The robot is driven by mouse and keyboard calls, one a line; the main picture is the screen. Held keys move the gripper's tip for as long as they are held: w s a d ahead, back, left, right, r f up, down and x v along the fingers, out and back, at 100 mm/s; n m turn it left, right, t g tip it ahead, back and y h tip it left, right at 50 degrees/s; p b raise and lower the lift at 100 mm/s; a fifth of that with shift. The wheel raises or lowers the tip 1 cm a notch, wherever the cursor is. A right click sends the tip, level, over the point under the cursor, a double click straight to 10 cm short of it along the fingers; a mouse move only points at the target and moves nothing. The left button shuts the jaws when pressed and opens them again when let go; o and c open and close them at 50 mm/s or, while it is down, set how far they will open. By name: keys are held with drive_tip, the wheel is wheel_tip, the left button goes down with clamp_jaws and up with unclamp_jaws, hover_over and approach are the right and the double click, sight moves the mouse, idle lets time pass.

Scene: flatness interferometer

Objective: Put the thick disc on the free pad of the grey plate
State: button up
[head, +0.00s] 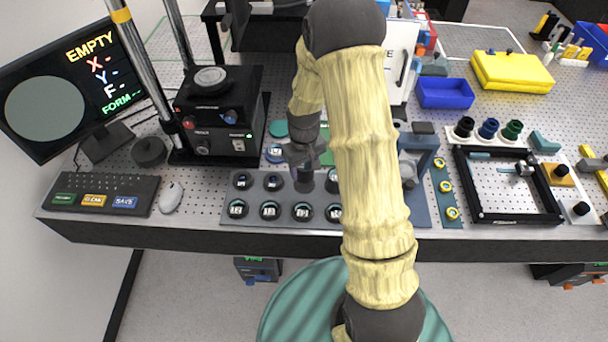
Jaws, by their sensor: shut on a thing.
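A grey plate (255,196) lies at the front edge of the bench, with two rows of round dark pads. The front row holds discs with white number labels, such as one disc (270,209). The back row shows dark round tops with small markings. My gripper (304,166) points down over the back row, left of my forearm. It is shut on a dark round piece (304,182), seemingly the thick disc, mostly hidden by the fingers. I cannot tell whether this piece touches the plate. My arm hides the plate's right part, so I cannot tell which pad is free.
A black instrument (218,112) stands at left, beside a monitor (75,90) reading EMPTY. A blue bracket (421,142) and a black frame (510,218) stand right of my arm.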

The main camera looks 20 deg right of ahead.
sight(304, 177)
drive_tip(key=shift+f+p, duration=0.5)
drive_tip(key=shift+f, duration=1.55)
drive_tip(key=shift+f, duration=0.2)
drive_tip(key=o, duration=1.3)
drive_tip(key=shift+r, duration=0.1)
wheel_tip(304, 177, up, 12)
drive_tip(key=b, duration=0.3)
drive_tip(key=shift+r, duration=0.1)
